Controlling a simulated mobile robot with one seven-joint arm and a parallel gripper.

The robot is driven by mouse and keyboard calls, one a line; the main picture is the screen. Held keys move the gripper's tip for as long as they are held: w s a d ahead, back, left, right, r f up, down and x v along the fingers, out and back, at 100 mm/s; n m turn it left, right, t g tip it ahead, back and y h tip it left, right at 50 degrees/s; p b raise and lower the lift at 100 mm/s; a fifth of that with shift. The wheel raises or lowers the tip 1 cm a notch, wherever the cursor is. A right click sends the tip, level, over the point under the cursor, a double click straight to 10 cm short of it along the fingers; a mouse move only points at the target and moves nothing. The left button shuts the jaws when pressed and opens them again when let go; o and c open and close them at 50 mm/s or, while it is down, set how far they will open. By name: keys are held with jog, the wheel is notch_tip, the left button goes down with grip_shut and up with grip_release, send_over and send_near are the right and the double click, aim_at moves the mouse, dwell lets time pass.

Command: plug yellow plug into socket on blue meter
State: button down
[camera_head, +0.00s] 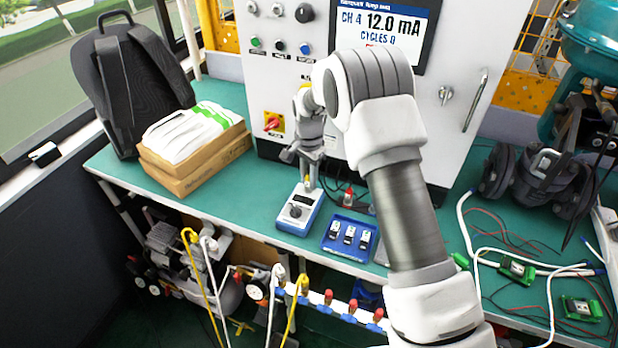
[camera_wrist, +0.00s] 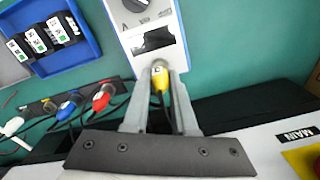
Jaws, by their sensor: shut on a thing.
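The blue meter (camera_head: 299,211) stands on the green bench, with a white face, a dark display and a dial. In the wrist view the meter (camera_wrist: 148,42) is at the top centre. My gripper (camera_head: 308,178) is over the meter's far end in the head view. In the wrist view my gripper (camera_wrist: 161,78) is shut on the yellow plug (camera_wrist: 160,82), whose dark cable runs back between the fingers. The plug's tip is at the meter's end beside the display. The socket is hidden, and I cannot tell whether the plug is in it.
A blue tray (camera_head: 335,247) with small modules lies right of the meter. Red and blue plugs (camera_wrist: 102,98) on cables lie near the cabinet (camera_head: 268,92). Cardboard boxes (camera_head: 190,165) and a backpack (camera_head: 130,80) are at left. Bench space between boxes and meter is clear.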

jog(key=shift+f, duration=0.1)
dwell(0.4)
jog(key=shift+c, duration=1.6)
grip_release()
jog(key=shift+r+p, duration=1.8)
jog(key=shift+r, duration=1.7)
